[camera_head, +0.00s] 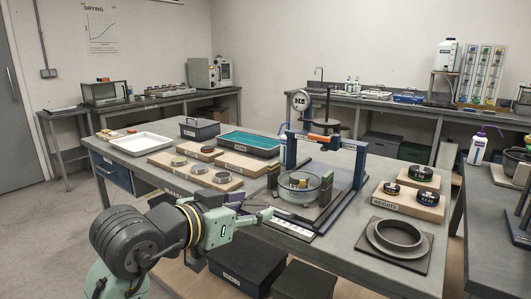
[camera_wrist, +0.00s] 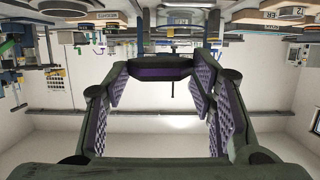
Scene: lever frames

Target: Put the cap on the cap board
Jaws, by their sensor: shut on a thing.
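My gripper (camera_head: 268,213) is at the front of the table, left of the lever frame. In the wrist view, my gripper (camera_wrist: 160,72) is shut on a dark, flat thing (camera_wrist: 160,66) seen edge-on between the fingertips. It appears to be the cap, but its top is hidden. Several labelled wooden boards stand beyond the gripper. Another board (camera_head: 184,172) bears several round metal pieces.
The lever frame (camera_head: 350,160) with a clear round dish (camera_head: 300,191) stands right of my gripper. A weights board (camera_head: 408,202) and a ring on a dark plate (camera_head: 376,259) are farther right. A white tray (camera_head: 139,144) and teal tray (camera_head: 249,143) stand behind.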

